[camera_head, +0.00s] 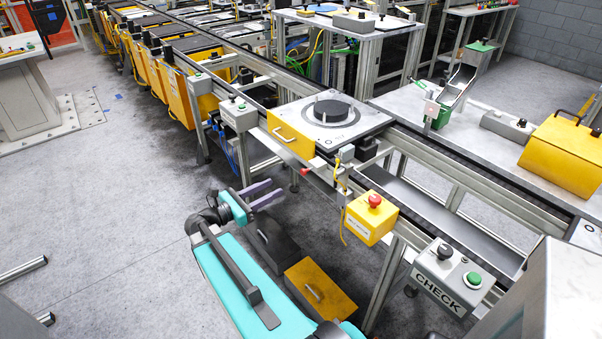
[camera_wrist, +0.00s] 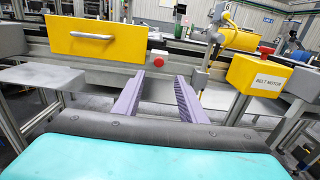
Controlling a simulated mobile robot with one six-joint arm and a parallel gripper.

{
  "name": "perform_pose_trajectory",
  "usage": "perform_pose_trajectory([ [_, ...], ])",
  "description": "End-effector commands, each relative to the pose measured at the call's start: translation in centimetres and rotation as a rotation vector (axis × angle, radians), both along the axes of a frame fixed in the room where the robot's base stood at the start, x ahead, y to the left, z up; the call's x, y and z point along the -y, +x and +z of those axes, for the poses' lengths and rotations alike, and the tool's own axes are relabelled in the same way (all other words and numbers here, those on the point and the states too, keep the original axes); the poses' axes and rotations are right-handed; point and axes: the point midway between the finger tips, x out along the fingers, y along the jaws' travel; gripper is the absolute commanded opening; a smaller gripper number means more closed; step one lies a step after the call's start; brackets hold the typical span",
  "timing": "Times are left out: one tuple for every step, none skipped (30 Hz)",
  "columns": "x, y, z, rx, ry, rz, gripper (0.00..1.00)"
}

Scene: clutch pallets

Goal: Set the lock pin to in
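A small red round knob (camera_head: 304,171), which may be the lock pin, sits at the front edge of the conveyor just below the pallet's yellow front. In the wrist view the red knob (camera_wrist: 157,60) shows ahead, between the lines of my fingers. Whether it is in or out I cannot tell. My gripper (camera_head: 264,194) has two purple fingers, apart and empty, in front of the conveyor and short of the knob. In the wrist view my gripper (camera_wrist: 158,84) is open below the knob. The pallet (camera_head: 292,137) carries a black round disc (camera_head: 331,111).
A yellow belt motor box (camera_head: 368,221) with a red button stands right of the knob; it also shows in the wrist view (camera_wrist: 258,73). A sensor bracket (camera_head: 344,163) stands between them. A grey CHECK box (camera_head: 448,278) is farther right. Open floor (camera_head: 120,200) lies left.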

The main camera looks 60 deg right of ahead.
Motion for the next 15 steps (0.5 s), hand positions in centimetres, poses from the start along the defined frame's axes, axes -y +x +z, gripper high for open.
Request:
perform_pose_trajectory([
  [0.5,-0.2,0.1,0.000,0.000,-0.003,0.38],
  [0.8,-0.3,0.1,0.000,0.000,-0.003,0.38],
  [1.2,-0.5,0.1,0.000,-0.001,-0.003,0.38],
  [1.5,-0.5,0.1,0.000,-0.001,-0.002,0.38],
  [1.8,-0.6,0.1,0.000,0.000,-0.002,0.38],
  [2.3,-0.8,0.2,0.000,-0.001,-0.003,0.38],
  [2.6,-0.9,0.2,-0.001,-0.001,-0.004,0.38],
  [2.9,-1.0,0.1,-0.001,-0.001,-0.003,0.38],
  [3.4,-1.2,0.1,-0.001,0.000,-0.003,0.38],
  [3.8,-1.3,0.1,-0.001,0.000,-0.003,0.38],
  [4.1,-1.4,0.1,-0.001,0.000,-0.004,0.38],
  [4.5,-1.6,0.1,-0.002,0.001,-0.004,0.38],
  [4.9,-1.7,0.1,-0.002,0.001,-0.003,0.38],
  [5.3,-1.8,0.1,-0.002,0.001,-0.003,0.38],
  [5.7,-1.9,0.1,-0.002,0.001,-0.003,0.38],
])
